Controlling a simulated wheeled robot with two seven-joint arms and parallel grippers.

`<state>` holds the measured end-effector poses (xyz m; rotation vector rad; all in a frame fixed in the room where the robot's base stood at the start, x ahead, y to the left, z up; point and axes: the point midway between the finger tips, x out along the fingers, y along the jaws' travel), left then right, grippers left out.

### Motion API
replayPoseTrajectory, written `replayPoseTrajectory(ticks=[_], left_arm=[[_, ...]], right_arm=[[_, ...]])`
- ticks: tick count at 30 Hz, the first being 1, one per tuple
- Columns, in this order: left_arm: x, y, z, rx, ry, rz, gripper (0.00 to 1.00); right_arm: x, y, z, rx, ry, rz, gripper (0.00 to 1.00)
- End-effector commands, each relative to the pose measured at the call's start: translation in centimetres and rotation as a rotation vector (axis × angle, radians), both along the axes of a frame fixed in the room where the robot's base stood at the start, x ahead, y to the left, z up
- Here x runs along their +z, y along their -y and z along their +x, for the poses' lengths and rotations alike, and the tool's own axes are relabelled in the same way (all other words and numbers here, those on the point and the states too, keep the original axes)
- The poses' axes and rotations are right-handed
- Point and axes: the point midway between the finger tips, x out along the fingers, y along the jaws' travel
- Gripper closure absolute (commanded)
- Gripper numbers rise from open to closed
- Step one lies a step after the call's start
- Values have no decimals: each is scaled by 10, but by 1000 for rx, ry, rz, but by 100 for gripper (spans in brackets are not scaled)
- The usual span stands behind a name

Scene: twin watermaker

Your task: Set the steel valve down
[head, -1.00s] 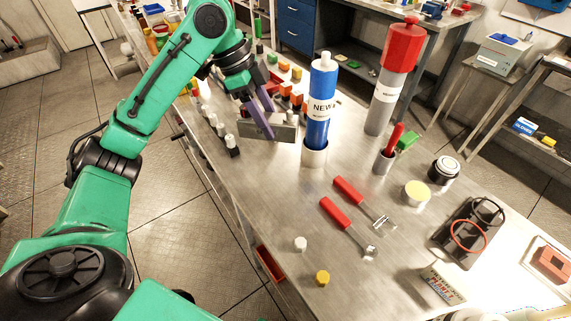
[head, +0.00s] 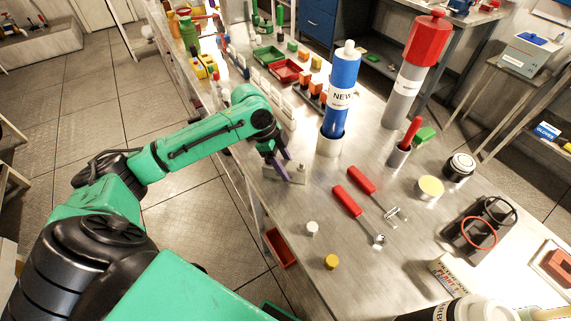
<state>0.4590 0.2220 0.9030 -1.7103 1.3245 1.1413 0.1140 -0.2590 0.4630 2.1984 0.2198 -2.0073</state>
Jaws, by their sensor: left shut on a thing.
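The steel valve (head: 298,175) is a small grey metal block near the left edge of the steel bench, left of the blue cartridge. My left gripper (head: 281,169) has purple fingers and is shut on the valve from above. The valve is low over the bench top; I cannot tell whether its underside touches. The fingers and wrist hide part of it. My right gripper is not in view.
Two red-handled tools (head: 347,201) lie nearer me, with a white cap (head: 312,229) and yellow cap (head: 331,262). Bare bench lies between the valve and the caps.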

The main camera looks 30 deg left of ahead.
Motion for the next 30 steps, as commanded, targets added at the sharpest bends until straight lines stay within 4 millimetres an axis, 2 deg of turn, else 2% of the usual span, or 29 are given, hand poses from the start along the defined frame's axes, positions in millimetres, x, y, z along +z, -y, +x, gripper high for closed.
replayPoseTrajectory(ticks=[4,5,6,7,16,19,30], left_arm=[[2,0,1,1,4,-1,100],[0,0,0,0,0,0,36],[0,0,0,0,0,0,21],[0,0,0,0,0,1,18],[2,-1,0,1,0,1,18],[10,-5,0,3,1,2,18],[95,-39,-9,2,2,2,18]], right_arm=[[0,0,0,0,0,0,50],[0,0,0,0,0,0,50],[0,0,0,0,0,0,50],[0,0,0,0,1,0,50],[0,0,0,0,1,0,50],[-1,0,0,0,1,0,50],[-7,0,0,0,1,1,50]])
